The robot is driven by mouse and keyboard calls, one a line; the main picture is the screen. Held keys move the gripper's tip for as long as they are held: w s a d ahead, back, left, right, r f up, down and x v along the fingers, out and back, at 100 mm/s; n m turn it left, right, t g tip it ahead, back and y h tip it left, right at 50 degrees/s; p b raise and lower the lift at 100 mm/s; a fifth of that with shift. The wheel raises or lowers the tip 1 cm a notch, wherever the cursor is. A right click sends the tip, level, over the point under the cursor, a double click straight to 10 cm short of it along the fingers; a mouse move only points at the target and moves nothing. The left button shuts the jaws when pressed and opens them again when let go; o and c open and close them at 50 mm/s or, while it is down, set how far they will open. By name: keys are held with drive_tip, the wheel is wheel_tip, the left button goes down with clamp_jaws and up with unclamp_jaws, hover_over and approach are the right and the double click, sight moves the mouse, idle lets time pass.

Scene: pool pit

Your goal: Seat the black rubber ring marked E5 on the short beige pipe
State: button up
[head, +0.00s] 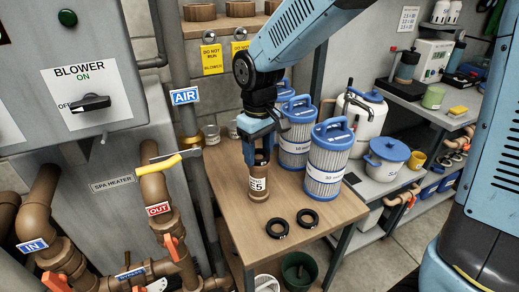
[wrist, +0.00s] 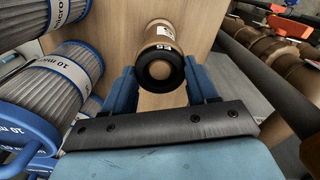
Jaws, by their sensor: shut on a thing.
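The short beige pipe (head: 259,190) stands upright on the wooden table, with a white label reading E5. It also shows in the wrist view (wrist: 165,38), seen from its top end. A black rubber ring (wrist: 160,73) is at that top end, in line with the pipe, with a tan centre showing through it. I cannot tell whether it sits fully down on the pipe. My gripper (head: 259,148) points down over the pipe's top; its blue fingers (wrist: 161,82) are on either side of the ring, shut on it. The fingers hide part of the ring in the head view.
Two loose black rings (head: 277,228) (head: 307,218) lie on the front of the wooden table (head: 240,225). Blue-capped filter cartridges (head: 327,165) stand close on the right. A yellow-handled valve (head: 165,163) and brown pipes are on the left. A dark bucket (head: 299,270) is below the table's front.

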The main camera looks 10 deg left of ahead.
drive_tip(key=o, duration=1.3)
drive_tip(key=shift+o, duration=0.2)
drive_tip(key=shift+r, duration=0.1)
wheel_tip(320, 180, up, 8)
idle(1.1)
drive_tip(key=s+d+r+m+t, duration=0.1)
drive_tip(key=d+r+m+t, duration=0.15)
drive_tip(key=d, duration=0.65)
drive_tip(key=s+d+r+m+t, duration=0.1)
drive_tip(key=d+r+m, duration=0.25)
drive_tip(key=d, duration=0.65)
drive_tip(key=s+d+m+t, duration=0.2)
drive_tip(key=s+d+m, duration=0.2)
drive_tip(key=s+d, duration=0.4)
drive_tip(key=d, duration=0.3)
drive_tip(key=shift+s+d+r, duration=0.25)
drive_tip(key=shift+s+d, duration=0.05)
drive_tip(key=shift+d, duration=0.05)
